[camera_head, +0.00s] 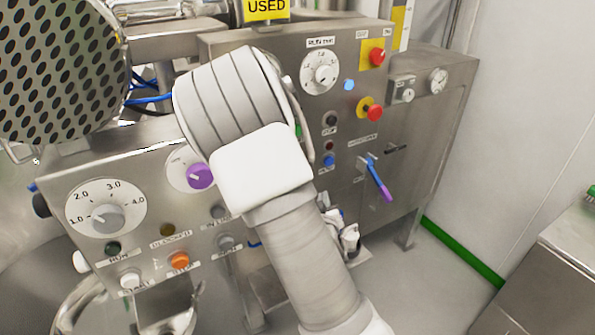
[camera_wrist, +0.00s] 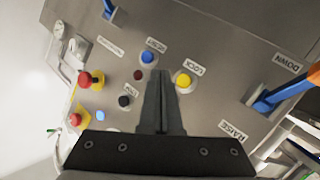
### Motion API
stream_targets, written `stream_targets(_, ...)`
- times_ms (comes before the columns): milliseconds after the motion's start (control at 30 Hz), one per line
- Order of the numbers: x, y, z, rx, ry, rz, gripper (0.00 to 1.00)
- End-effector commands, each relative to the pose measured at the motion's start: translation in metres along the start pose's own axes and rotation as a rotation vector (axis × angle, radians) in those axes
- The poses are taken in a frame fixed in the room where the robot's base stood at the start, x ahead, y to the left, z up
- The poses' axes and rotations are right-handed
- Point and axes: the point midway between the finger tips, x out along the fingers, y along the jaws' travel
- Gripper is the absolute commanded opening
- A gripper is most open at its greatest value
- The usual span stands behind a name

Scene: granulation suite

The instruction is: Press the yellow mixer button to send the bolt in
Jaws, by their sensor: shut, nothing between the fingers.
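The yellow button (camera_wrist: 183,79) is a round knob in a pale collar on the steel panel, under a label that seems to read LOCK. It shows in the wrist view just right of my fingertips. My gripper (camera_wrist: 161,74) is shut and empty, pointing at the panel between the yellow button and a blue button (camera_wrist: 148,57). I cannot tell whether the tips touch the panel. In the head view my white arm hides my gripper and the yellow button. No bolt is clearly seen.
A dark red light (camera_wrist: 138,75) and a black button (camera_wrist: 124,101) sit left of my fingers. Red stop knobs (camera_head: 377,56) stand on yellow plates. A blue-purple lever (camera_head: 377,180) and a blue-orange handle (camera_wrist: 268,101) stick out. A perforated drum (camera_head: 62,70) hangs at upper left.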

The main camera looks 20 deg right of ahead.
Motion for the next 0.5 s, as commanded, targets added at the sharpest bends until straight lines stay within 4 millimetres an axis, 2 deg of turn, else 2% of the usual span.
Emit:
stream_targets(267, 0.001, -0.001, -0.001, 0.0, 0.0, 0.0, 0.0)
stream_targets(500, 0.018, -0.009, -0.012, 0.0, 0.0, 0.0, 0.0)
